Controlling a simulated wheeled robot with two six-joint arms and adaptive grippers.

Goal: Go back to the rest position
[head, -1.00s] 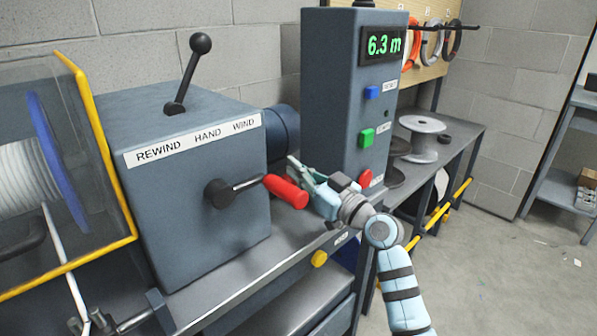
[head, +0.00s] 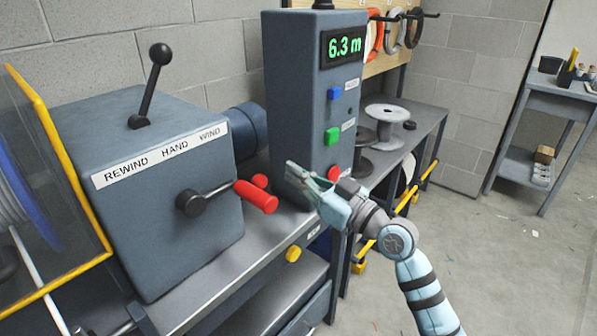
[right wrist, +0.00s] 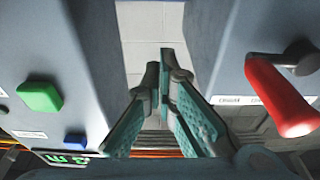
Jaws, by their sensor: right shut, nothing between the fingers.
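My right gripper (head: 298,172) is shut and empty in the head view, in front of the grey control post (head: 305,90) and to the right of the crank's red handle (head: 256,195). In the right wrist view its fingers (right wrist: 158,65) meet at the tips with nothing between them. The red handle (right wrist: 282,98) is at the right there, apart from the fingers. The green button (right wrist: 40,95) and blue button (right wrist: 75,140) are at the left. My left gripper is not in view.
The grey winder box (head: 170,220) has a lever (head: 150,85) on top. A yellow-edged guard (head: 75,170) covers a reel at the left. The post's display (head: 345,47) reads 6.3 m. A bench with an empty spool (head: 385,115) stands behind. Open floor (head: 500,270) lies at the right.

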